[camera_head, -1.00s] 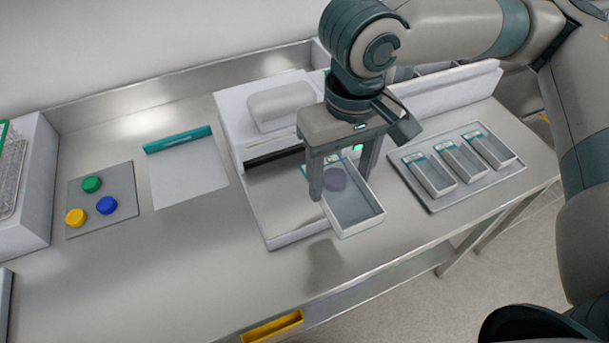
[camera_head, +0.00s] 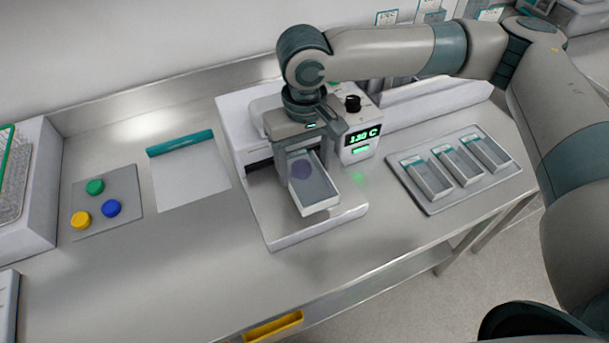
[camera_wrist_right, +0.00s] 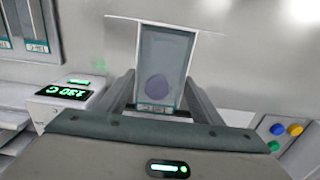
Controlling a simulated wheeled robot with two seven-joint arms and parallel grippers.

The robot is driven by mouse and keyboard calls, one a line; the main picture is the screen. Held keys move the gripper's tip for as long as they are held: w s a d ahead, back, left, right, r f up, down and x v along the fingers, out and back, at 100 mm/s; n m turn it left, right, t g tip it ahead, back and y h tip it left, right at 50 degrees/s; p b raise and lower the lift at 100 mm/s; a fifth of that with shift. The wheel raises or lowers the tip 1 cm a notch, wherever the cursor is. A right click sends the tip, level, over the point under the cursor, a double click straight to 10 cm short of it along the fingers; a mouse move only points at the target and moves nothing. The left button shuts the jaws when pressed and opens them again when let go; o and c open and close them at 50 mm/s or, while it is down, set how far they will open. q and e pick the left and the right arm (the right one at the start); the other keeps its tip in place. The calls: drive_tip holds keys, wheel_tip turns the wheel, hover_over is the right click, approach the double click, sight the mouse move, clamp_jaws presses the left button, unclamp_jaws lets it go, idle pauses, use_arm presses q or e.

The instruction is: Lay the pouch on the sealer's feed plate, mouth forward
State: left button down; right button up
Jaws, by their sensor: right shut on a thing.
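The pouch (camera_head: 318,190) is a pale, flat, tray-like packet with a clear window and a purple round shape inside. My right gripper (camera_head: 302,166) is shut on it above the sealer's feed plate (camera_head: 272,221). The pouch's white-edged end points to the front of the bench; its other end lies between the fingers. In the right wrist view the pouch (camera_wrist_right: 166,60) shows between the fingers, with a teal label band at its near end. Whether it touches the plate I cannot tell. The sealer (camera_head: 234,113) has a dark slot and a green "130 C" display. My left gripper is not seen.
A grey tray (camera_head: 434,208) with several similar pouches lies to the right. To the left are a white sheet with a teal edge (camera_head: 190,178) and a grey mat (camera_head: 128,223) with green, yellow and blue caps. The bench front is clear.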

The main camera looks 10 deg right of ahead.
sight(304, 171)
drive_tip(key=shift+f+p, duration=0.55)
drive_tip(key=shift+f, duration=1.05)
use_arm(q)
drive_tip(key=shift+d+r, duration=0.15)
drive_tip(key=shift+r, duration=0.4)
use_arm(e)
drive_tip(key=shift+f, duration=0.4)
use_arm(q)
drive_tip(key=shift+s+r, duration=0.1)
use_arm(e)
drive_tip(key=shift+f, duration=0.15)
drive_tip(key=o, duration=1)
wheel_tip(304, 171, up, 11)
drive_tip(key=shift+f+b, duration=0.15)
drive_tip(key=shift+b, duration=0.7)
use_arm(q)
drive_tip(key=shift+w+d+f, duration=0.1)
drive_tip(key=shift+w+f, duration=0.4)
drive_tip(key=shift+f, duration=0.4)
use_arm(e)
drive_tip(key=shift+r, duration=0.85)
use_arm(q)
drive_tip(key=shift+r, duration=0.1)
